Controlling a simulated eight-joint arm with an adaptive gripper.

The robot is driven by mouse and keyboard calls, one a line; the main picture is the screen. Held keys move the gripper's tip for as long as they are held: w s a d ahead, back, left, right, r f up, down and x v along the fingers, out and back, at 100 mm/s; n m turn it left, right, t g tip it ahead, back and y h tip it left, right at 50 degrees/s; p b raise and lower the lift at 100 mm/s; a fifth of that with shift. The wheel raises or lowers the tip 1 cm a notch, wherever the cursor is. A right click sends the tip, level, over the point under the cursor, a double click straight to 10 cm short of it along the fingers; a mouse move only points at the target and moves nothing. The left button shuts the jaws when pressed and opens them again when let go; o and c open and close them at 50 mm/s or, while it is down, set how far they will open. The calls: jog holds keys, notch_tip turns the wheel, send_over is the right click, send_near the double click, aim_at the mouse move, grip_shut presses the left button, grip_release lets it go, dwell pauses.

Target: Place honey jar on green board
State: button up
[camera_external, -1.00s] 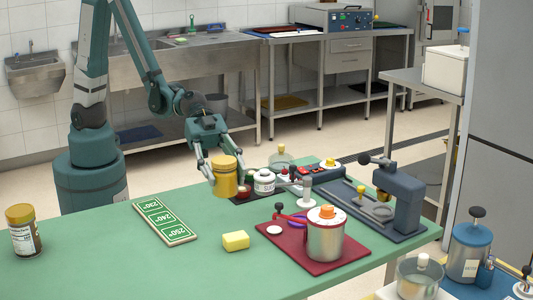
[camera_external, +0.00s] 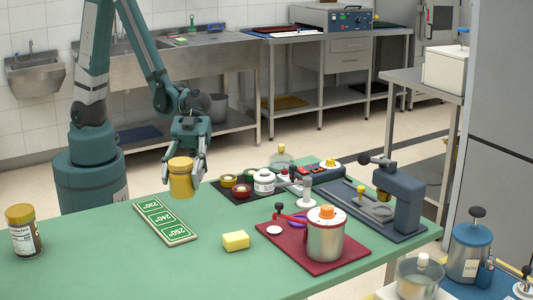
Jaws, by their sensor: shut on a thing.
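My gripper (camera_external: 186,160) is shut on a yellow jar (camera_external: 181,181), which looks like the honey jar, and holds it upright at the far edge of the green table. The jar appears to be just above the tabletop, though the gap is hard to judge. The green board (camera_external: 165,220), with white labels 230°, 240° and 250°, lies flat on the table in front of and slightly left of the jar. Nothing lies on the board. The far finger is partly hidden by the jar.
A brown jar with a yellow lid (camera_external: 23,230) stands at the table's left. A yellow sponge (camera_external: 236,240) lies right of the board. A dark tray of small jars (camera_external: 242,188) is to the right. A red mat (camera_external: 270,245) carries a metal pot (camera_external: 326,236). Table around the board is clear.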

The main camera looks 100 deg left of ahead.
jog(key=s+r+m+g, duration=0.1)
jog(key=s+m+g, duration=0.2)
jog(key=s, duration=0.4)
jog(key=shift+s+a+r+m+g, duration=0.2)
jog(key=shift+r+m+g, duration=0.15)
jog(key=shift+g, duration=0.25)
jog(key=shift+f, duration=0.1)
jog(key=b, duration=0.2)
send_over(162, 218)
jog(key=shift+d+f, duration=0.1)
jog(key=shift+f, duration=2.65)
jog(key=shift+f+b, duration=0.45)
jog(key=shift+f, duration=1.65)
jog(key=shift+f, duration=0.15)
jog(key=o, duration=1.2)
jog(key=shift+o, duration=0.2)
jog(key=shift+r, duration=0.2)
